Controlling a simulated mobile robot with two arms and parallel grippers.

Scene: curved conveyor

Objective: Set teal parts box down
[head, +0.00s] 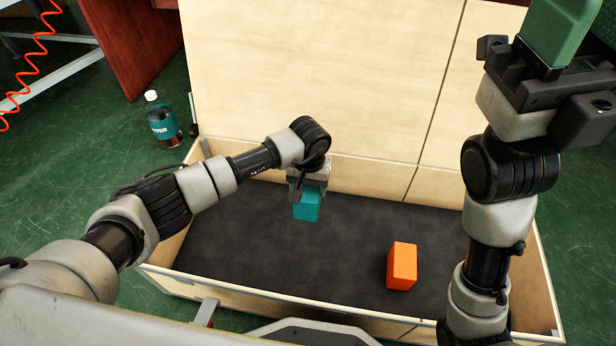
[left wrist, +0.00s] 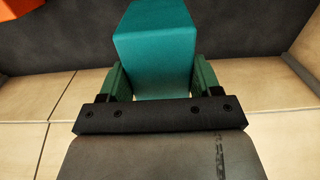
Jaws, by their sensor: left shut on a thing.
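My left gripper (head: 308,190) is shut on the teal parts box (head: 307,206). It reaches over the large open wooden box with a dark floor (head: 240,240). In the left wrist view the teal parts box (left wrist: 155,50) sits between the two green fingers. I cannot tell whether its underside touches the dark floor. My right gripper (head: 555,45) is raised at the upper right, with a green part at its front; its fingertips are cut off by the frame edge, so its opening is unclear.
An orange box (head: 402,266) stands on the dark floor to the right. Low wooden walls surround this floor, with a tall pale panel (head: 310,70) behind. A dark bottle (head: 162,120) stands outside at the left. The floor between the teal and orange boxes is clear.

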